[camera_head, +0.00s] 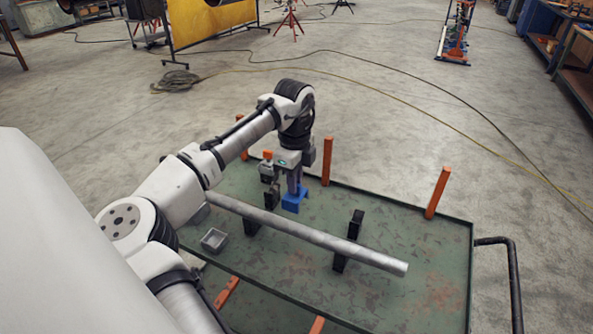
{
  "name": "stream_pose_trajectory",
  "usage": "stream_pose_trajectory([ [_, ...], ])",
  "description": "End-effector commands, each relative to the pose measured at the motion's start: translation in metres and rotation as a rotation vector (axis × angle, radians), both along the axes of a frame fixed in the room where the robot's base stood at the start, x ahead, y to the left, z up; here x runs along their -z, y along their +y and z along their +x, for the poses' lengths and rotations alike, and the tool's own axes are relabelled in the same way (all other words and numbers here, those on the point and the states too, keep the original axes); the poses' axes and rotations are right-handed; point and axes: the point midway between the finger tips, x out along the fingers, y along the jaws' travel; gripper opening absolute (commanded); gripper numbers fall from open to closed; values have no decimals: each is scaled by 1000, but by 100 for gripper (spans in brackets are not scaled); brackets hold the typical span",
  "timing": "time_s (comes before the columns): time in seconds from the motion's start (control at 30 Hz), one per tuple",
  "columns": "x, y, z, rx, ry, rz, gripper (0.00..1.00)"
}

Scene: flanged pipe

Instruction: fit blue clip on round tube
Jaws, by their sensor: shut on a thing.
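The round tube (330,241) is a long grey metal pipe lying across two black supports on a green cart top. It runs from the arm at the left to a free end at lower right. My gripper (293,190) points down just behind the tube, near its middle. It is shut on the blue clip (294,201), which hangs below the fingers. The clip looks apart from the tube, on its far side; its height above the cart top is hard to judge. The clip's opening does not show clearly.
Black supports (349,240) hold the tube. Orange posts (437,192) stand along the cart's far edge, one (327,160) close behind my gripper. A small grey open box (214,240) sits at left. The green cart top (420,270) is clear at right.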

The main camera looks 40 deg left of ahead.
Motion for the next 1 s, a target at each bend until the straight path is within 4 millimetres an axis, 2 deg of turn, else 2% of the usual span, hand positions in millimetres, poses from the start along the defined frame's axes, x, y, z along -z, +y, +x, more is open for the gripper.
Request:
stream_pose_trajectory([
  [0.27,13,0,0,0,0,1,0],
  [1.0,82,-1,0,-1,-1,-3,0],
])
